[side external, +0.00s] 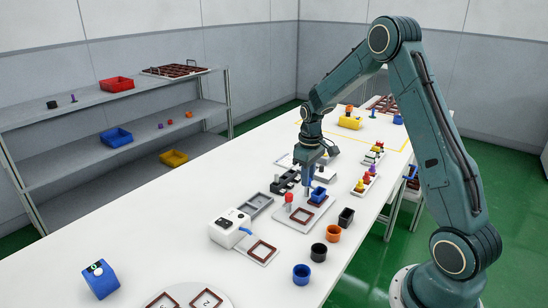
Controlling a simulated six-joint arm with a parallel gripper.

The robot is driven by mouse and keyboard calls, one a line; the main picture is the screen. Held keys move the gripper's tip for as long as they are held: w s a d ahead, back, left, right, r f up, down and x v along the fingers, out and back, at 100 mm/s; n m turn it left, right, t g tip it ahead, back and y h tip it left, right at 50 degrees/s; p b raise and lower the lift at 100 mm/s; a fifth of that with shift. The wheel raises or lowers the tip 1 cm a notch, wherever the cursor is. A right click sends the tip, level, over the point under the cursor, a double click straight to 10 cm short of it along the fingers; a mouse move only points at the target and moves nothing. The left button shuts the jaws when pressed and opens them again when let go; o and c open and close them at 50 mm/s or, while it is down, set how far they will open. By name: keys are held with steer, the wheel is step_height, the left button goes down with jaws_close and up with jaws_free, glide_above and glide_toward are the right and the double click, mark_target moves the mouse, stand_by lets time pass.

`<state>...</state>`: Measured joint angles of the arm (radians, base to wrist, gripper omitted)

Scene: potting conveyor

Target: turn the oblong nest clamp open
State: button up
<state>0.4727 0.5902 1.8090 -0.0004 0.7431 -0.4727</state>
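My gripper (311,180) points down over the middle of the white table, just above a white nest plate (322,219). A blue oblong-looking pot (318,195) sits at the far right of this plate, right beside and below my gripper's fingers. A brown square frame (302,215) lies on the plate's near part. A red knob (289,197) stands at the plate's left side. Something blue also shows between or beside my fingers; I cannot tell whether it is a clamp handle, nor whether the fingers hold it. The clamp's position cannot be made out.
A white box (229,222) and grey tray (255,206) stand left of the plate.

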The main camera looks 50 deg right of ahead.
steer(key=shift+m, duration=0.4)
jaws_close()
steer(key=m, duration=1.2)
steer(key=shift+m, duration=0.3)
steer(key=m, duration=0.4)
steer(key=shift+m, duration=0.3)
steer(key=o, duration=0.9)
jaws_free()
